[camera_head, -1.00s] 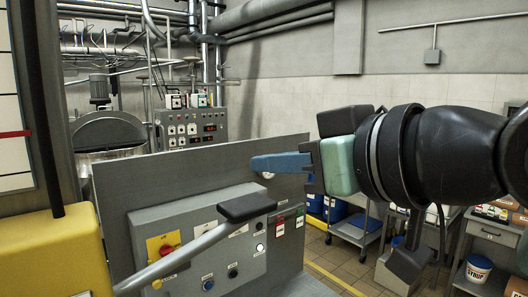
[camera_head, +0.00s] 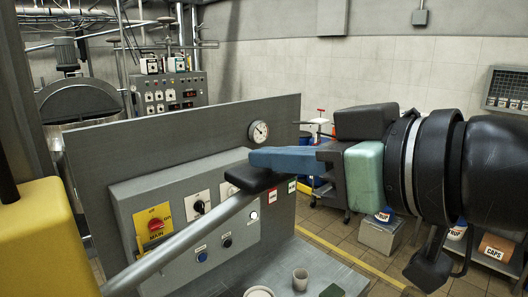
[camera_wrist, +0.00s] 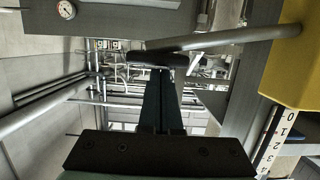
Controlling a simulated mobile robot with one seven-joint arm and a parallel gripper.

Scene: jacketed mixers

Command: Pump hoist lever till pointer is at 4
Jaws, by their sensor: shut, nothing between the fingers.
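The hoist lever (camera_head: 185,240) is a grey bar rising to the right, with a black pad (camera_head: 256,178) at its end. It also shows in the wrist view (camera_wrist: 235,38). My gripper (camera_head: 252,158), with blue fingers, is shut and empty. Its fingertips are just above the black pad, overlapping it in the picture; whether they touch it I cannot tell. In the wrist view the pad (camera_wrist: 160,59) lies at the fingertips. The yellow hoist body (camera_head: 38,235) is at left. A numbered white scale (camera_wrist: 277,142) shows 0 to 4 in the wrist view. I cannot make out the pointer.
Behind the lever stands a grey control panel (camera_head: 120,195) with a yellow-and-red main switch (camera_head: 155,226) and a round gauge (camera_head: 258,131) on the upright plate. A cup (camera_head: 300,279) stands on the lower shelf. A mixer vessel (camera_head: 80,100) is at back left.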

